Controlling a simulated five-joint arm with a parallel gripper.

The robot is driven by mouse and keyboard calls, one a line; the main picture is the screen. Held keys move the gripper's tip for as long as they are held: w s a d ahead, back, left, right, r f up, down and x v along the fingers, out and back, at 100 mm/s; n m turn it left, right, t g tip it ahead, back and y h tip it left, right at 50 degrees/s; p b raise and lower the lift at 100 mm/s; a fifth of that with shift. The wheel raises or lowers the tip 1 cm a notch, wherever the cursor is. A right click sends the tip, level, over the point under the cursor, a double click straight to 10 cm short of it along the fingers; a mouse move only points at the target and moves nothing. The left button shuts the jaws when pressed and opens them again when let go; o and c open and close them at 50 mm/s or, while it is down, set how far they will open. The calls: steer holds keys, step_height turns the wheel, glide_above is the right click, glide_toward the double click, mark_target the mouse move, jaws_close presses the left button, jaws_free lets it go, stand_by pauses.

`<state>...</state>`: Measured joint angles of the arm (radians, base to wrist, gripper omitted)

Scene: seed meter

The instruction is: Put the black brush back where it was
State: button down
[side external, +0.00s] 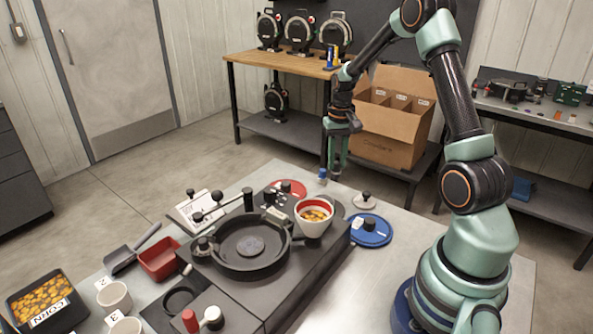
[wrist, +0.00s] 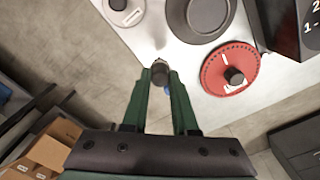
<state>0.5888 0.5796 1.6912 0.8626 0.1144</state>
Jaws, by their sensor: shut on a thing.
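My gripper (side external: 338,158) hangs beyond the far edge of the table, with the fingers pointing down. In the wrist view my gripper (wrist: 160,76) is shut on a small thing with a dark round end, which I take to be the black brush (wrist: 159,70). A bit of blue shows beside it between the fingers. In the side view a small blue piece (side external: 322,174) shows just left of the fingertips. Most of the brush is hidden by the fingers, so its tilt is hard to tell.
The metal table (side external: 400,210) carries a seed meter housing (side external: 250,248), a red and white cup (side external: 313,217), a blue disc (side external: 371,231), a red disc (wrist: 229,69) and a pale disc (side external: 365,201). A cardboard box (side external: 393,118) stands behind my gripper.

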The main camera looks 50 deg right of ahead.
mark_target(336, 170)
steer(key=shift+f, duration=2.35)
steer(key=shift+f, duration=0.15)
steer(key=c, duration=0.7)
jaws_free()
step_height(336, 170, up, 12)
steer(key=shift+r, duration=0.1)
steer(key=s+a+r+n+t, duration=0.2)
steer(key=s+a+r, duration=0.1)
steer(key=a, duration=0.5)
steer(key=s+a+r+n+t, duration=0.1)
steer(key=s+a+r+n, duration=0.2)
steer(key=a, duration=0.5)
steer(key=s+a+r+n+t, duration=0.2)
steer(key=s+a+r+n, duration=0.1)
steer(key=a, duration=0.6)
steer(key=shift+r+t, duration=0.3)
steer(key=shift+r, duration=0.25)
